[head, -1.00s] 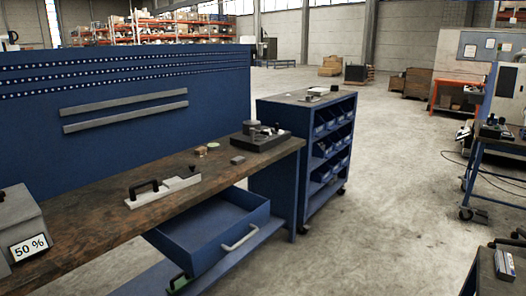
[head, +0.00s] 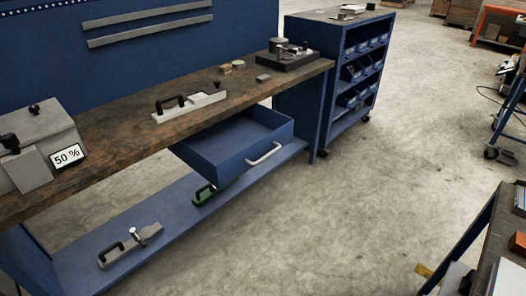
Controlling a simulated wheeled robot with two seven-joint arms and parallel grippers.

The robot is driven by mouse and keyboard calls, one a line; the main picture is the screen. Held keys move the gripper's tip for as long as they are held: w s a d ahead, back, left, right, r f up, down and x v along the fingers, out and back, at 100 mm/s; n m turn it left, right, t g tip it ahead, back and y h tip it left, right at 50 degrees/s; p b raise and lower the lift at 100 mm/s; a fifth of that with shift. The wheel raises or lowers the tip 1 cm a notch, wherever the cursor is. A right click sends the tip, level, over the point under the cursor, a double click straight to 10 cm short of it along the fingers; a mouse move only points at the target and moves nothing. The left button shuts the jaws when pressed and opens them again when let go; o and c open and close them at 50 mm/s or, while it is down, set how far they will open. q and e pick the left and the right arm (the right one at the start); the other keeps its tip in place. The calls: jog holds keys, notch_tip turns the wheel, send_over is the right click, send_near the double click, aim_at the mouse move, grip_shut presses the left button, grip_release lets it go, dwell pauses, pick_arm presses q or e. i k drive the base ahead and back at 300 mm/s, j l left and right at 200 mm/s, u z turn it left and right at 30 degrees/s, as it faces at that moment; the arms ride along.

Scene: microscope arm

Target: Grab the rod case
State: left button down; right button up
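I cannot tell for sure which object is the rod case. A grey block with a black handle (head: 200,100) lies on the brown workbench (head: 110,155). On the blue lower shelf (head: 185,232) lie a similar grey piece with a black handle (head: 130,247) and a green piece with a black handle (head: 207,193), partly hidden under the open drawer (head: 220,160). A black tray (head: 290,63) with metal parts sits at the bench's far end. Neither of my grippers is in view.
A grey device with a "50 %" sign (head: 67,155) stands at the bench's left. A blue cart with bins (head: 325,45) is beyond the bench. A dark table (head: 484,240) with an orange box (head: 519,243) is at the lower right. Concrete floor (head: 400,150) between is clear.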

aim_at(199, 100)
jog(key=i+j+u, duration=0.1)
jog(key=i, duration=1.3)
